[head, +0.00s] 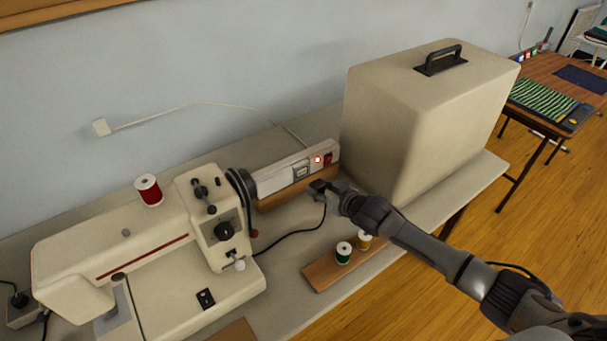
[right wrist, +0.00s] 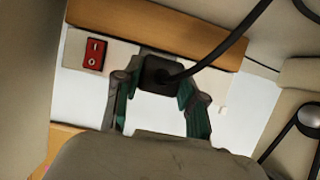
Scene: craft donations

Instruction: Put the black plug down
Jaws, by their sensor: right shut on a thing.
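The black plug (head: 317,186) is held in my right gripper (head: 325,189), in front of the cream power unit (head: 270,177) on its wooden base. The right wrist view shows the plug (right wrist: 158,73) between the two fingers (right wrist: 158,92), which are shut on it. A black cord (head: 292,234) runs from the plug toward the sewing machine. The dark-framed socket (head: 301,172) on the unit's front shows uncovered, left of the plug. Whether the plug touches the table cannot be told. My left gripper is in neither view.
The cream sewing machine (head: 150,250) stands at left, with a red spool (head: 149,190) on top. A wooden board (head: 322,276) with green and yellow spools lies below my right gripper. A large beige case (head: 420,120) stands close at right. Bare tabletop (head: 290,262) lies left of the board.

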